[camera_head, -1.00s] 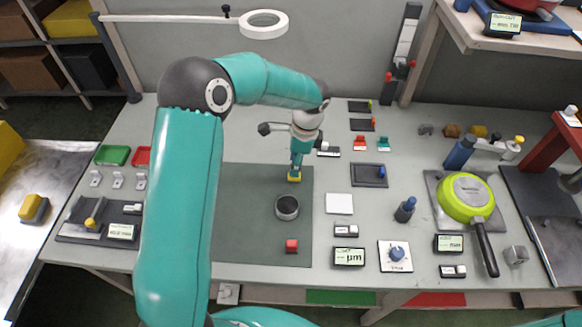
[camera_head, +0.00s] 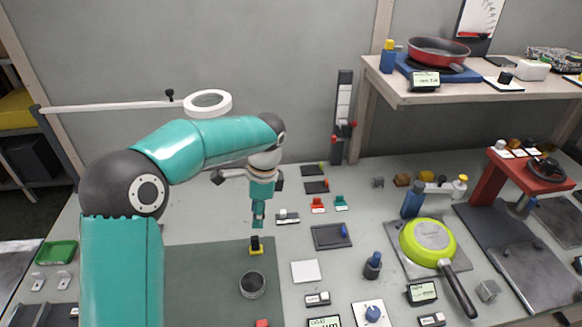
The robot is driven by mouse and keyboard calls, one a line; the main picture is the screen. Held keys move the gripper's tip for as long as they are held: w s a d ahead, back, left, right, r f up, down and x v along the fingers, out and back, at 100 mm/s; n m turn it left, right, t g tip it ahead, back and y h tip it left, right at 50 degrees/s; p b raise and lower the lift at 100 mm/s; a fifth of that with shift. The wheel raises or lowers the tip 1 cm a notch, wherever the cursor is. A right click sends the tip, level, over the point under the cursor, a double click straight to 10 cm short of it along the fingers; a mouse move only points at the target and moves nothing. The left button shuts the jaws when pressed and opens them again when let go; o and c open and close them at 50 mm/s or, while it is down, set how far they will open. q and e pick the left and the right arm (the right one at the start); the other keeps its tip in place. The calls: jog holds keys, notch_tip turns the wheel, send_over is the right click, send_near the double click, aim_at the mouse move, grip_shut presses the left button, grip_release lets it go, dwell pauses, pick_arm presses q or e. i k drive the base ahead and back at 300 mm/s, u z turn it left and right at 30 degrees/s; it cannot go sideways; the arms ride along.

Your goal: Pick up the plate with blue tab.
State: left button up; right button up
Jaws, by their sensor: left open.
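The plate with the blue tab (camera_head: 325,238) is a dark, flat rectangular plate lying on the grey table, right of the middle. Its small blue tab (camera_head: 344,229) stands near its right edge. My left gripper (camera_head: 258,222) points down, left of this plate and apart from it. It is open and looks empty, though its fingers are small in the picture. My right gripper is not in view.
A white square (camera_head: 305,271) and a dark cup (camera_head: 252,285) are in front. A green pan (camera_head: 427,241) lies to the right. A raised shelf (camera_head: 470,92) stands at the back right.

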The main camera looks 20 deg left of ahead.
aim_at(326, 238)
jog(key=k, duration=1)
